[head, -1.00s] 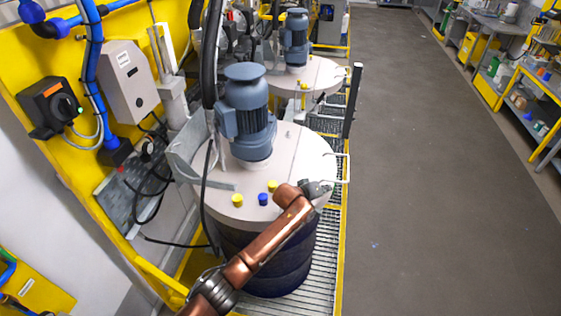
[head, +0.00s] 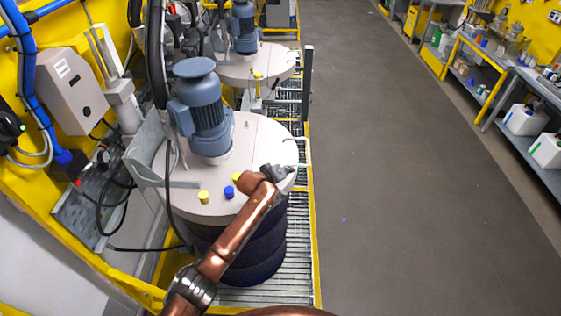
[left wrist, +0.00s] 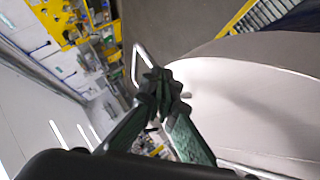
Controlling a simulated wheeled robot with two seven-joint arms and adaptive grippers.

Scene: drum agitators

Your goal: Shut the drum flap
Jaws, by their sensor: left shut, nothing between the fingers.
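The near drum (head: 262,245) is dark, with a pale round lid (head: 215,210). The lighter flap (head: 262,140) forms the right part of the lid. It looks about level with the lid, but I cannot tell whether a small gap is left. A pale bent handle (head: 306,152) sticks out at its right edge. My left gripper (head: 280,171) is at the lid's right front edge, close to the handle. In the left wrist view its fingers (left wrist: 165,88) are shut and empty, beside the handle (left wrist: 142,58), with the pale flap surface (left wrist: 245,110) to their right. My right gripper is out of view.
A blue-grey motor (head: 203,105) stands on the lid, with yellow and blue caps (head: 229,192) in front. A second drum lid (head: 245,68) with a motor is behind. A dark post (head: 307,75) rises beyond the handle. The floor (head: 400,180) to the right is clear.

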